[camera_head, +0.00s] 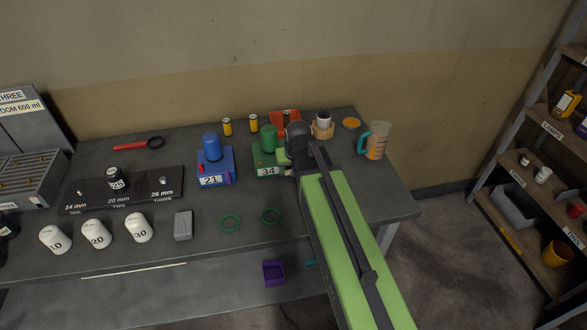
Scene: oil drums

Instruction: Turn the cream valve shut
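I cannot make out a clear cream valve. The nearest match in colour is a tan, faceted base (324,131) with a pale, dark-topped cup on it, at the back right of the bench. My green arm reaches in from the lower right, and its dark joint lies just left of that base. A green drum (269,139) stands on a green block marked 34 (267,171), partly covered by my arm. A blue drum (211,147) stands on a blue block marked 21 (215,180) with a small red part.
A shelf rack (540,180) stands right.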

